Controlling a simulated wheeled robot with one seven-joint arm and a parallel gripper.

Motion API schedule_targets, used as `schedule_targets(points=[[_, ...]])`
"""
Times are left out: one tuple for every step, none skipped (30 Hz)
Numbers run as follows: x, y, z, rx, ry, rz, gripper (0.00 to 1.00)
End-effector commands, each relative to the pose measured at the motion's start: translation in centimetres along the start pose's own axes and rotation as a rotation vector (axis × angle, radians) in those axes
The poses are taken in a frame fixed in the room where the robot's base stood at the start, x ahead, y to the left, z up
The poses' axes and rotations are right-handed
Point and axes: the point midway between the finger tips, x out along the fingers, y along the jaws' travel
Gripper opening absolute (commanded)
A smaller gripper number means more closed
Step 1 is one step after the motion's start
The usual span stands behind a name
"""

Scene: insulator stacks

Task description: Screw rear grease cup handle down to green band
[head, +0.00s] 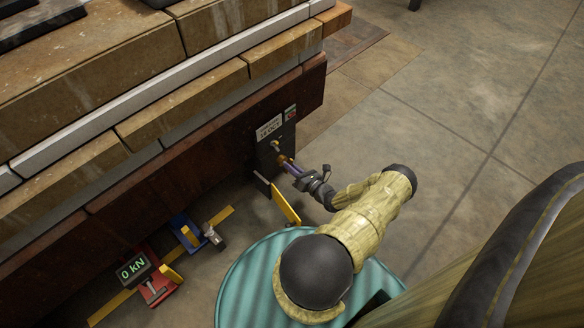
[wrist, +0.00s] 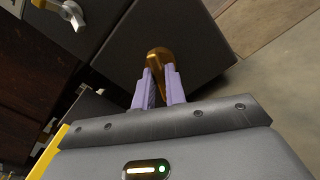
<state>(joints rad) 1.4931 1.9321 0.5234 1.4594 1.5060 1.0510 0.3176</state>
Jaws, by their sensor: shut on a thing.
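My gripper (head: 288,165) reaches to the dark box (head: 270,145) at the end of the brown beam. In the wrist view its two lilac fingers (wrist: 159,78) are closed around a rounded brass piece (wrist: 160,57), which appears to be the grease cup handle. The brass piece stands against the dark grey box face (wrist: 195,35). The fingers cover its lower part. I cannot make out a green band in either view. Only a little of the brass shows in the head view.
A silver lever on a yellow disc (wrist: 72,14) sits near the gripper. A yellow plate (head: 286,205) stands below my arm. A red unit with a "0 kN" display (head: 134,268) and a blue unit (head: 186,231) are on the floor at left. Floor at right is clear.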

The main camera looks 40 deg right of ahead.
Motion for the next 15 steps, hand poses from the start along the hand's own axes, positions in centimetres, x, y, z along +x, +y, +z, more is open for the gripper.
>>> schedule_targets(points=[[-0.08,-0.01,-0.12,0.047,0.001,-0.001,0.00],[-0.08,-0.03,-0.12,0.075,0.001,-0.001,0.00],[-0.08,-0.05,-0.14,0.114,0.001,-0.001,0.00],[-0.09,-0.07,-0.15,0.142,0.002,-0.001,0.00],[-0.10,-0.08,-0.17,0.171,0.002,-0.002,0.00],[-0.11,-0.11,-0.19,0.209,0.002,-0.002,0.00],[-0.11,-0.12,-0.20,0.237,0.002,-0.002,0.00],[-0.12,-0.13,-0.21,0.266,0.002,-0.002,0.00],[-0.12,-0.14,-0.23,0.303,0.003,-0.002,0.00],[-0.13,-0.15,-0.24,0.332,0.002,-0.002,0.00],[-0.13,-0.16,-0.25,0.361,0.002,-0.001,0.00],[-0.13,-0.17,-0.26,0.398,0.002,-0.001,0.00],[-0.13,-0.17,-0.26,0.427,0.002,-0.001,0.00],[-0.12,-0.18,-0.27,0.456,0.002,-0.001,0.00],[-0.12,-0.19,-0.28,0.493,0.002,-0.001,0.00]])
